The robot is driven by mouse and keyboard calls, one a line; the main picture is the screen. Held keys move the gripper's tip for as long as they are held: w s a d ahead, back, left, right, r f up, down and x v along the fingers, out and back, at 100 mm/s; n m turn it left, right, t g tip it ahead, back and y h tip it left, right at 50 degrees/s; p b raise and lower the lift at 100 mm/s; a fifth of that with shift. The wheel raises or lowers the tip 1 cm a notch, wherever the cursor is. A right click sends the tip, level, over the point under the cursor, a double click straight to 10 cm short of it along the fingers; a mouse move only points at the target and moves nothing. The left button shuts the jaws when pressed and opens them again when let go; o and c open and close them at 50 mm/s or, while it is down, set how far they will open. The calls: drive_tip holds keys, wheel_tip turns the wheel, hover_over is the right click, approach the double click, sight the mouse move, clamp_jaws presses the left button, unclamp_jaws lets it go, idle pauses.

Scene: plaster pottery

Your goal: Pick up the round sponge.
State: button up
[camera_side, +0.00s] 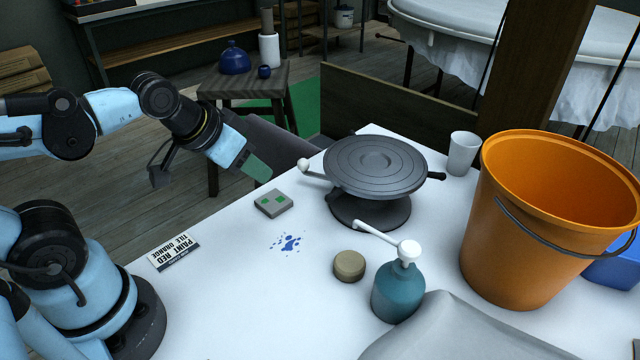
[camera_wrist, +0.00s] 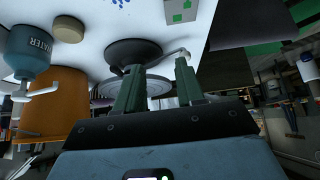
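The round sponge (camera_side: 349,266) is a small tan disc lying flat on the white table, just left of a teal pump bottle. It also shows in the wrist view (camera_wrist: 68,29), at the upper left, clear of the fingers. My gripper (camera_side: 257,169) is in the air near the table's far left edge, up and to the left of the sponge and well apart from it. In the wrist view my two green fingers (camera_wrist: 158,70) are spread with nothing held between them.
A dark turntable (camera_side: 374,165) stands behind the sponge. The teal bottle (camera_side: 398,291), orange bucket (camera_side: 535,240) and white cup (camera_side: 463,153) are to the right. A grey tile (camera_side: 273,203) with green squares, blue splashes (camera_side: 288,242) and a printed card (camera_side: 173,251) lie left.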

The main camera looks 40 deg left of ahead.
drive_tip(key=o, duration=0.9)
drive_tip(key=m+g+h, duration=0.4)
drive_tip(key=m+h, duration=0.1)
drive_tip(key=m, duration=0.6)
approach(347, 261)
drive_tip(key=shift+x, duration=4.65)
